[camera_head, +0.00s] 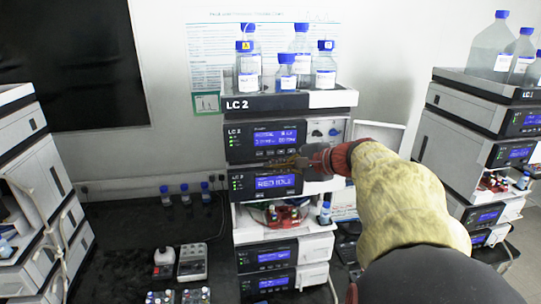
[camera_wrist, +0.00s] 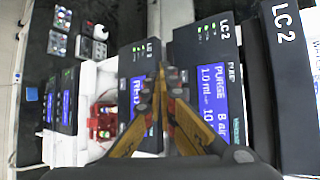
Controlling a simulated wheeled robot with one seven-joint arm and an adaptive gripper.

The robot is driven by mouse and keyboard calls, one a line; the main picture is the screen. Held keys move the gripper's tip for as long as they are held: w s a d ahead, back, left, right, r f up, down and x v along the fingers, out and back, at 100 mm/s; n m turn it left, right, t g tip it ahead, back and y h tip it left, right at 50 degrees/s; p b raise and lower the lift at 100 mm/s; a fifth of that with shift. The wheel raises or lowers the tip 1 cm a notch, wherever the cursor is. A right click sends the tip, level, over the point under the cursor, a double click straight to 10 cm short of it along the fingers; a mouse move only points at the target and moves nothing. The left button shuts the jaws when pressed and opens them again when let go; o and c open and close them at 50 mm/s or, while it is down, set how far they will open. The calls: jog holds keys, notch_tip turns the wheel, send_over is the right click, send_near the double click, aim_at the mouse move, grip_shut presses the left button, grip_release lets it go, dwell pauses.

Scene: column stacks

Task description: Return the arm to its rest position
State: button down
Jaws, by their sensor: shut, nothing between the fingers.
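My arm, in a yellow sleeve, reaches in from the lower right of the head view to the middle stack, marked LC 2. My gripper (camera_head: 284,163) is in front of the stack, by the lower edge of the upper display module (camera_head: 240,150) and above the second display module (camera_head: 238,187). I cannot tell whether it touches either. In the wrist view my gripper (camera_wrist: 161,70) has its tan fingers meeting at the tips, shut and empty. The lit screen (camera_wrist: 215,98) of the upper module shows "PURGE" there. The second module's screen (camera_wrist: 137,100) is partly behind a finger.
Capped bottles (camera_head: 286,76) stand in the LC 2 top tray (camera_head: 285,102). An open door panel (camera_head: 378,134) is right of the stack, near my arm. Other stacks stand left (camera_head: 25,165) and right (camera_head: 455,145). Small bottles (camera_head: 185,194) and a grey device (camera_head: 192,262) sit on the dark bench.

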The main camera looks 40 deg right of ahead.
dwell(0.8)
jog(key=s+a+f+n+g+b, duration=0.1)
jog(key=s+a+f+n+g, duration=0.25)
jog(key=f, duration=0.35)
jog(key=s+a+f+n+g+b, duration=0.25)
jog(key=s+f, duration=0.25)
jog(key=f, duration=0.3)
jog(key=s+a+f+n+b, duration=0.3)
jog(key=a+f+n+b, duration=0.1)
jog(key=a, duration=0.4)
jog(key=s+a+f+n+h+b, duration=0.1)
jog(key=s+a+f+n+b, duration=0.3)
jog(key=a+f+b, duration=0.3)
jog(key=s+a+f+n+g+b, duration=0.1)
jog(key=s+a+f+n+b, duration=0.3)
jog(key=a+f+n+b, duration=0.1)
jog(key=a+f+n, duration=0.1)
jog(key=a+f, duration=0.1)
jog(key=a, duration=0.1)
jog(key=shift+a+f+h+b, duration=0.35)
jog(key=shift+f+h+b, duration=0.05)
dwell(0.8)
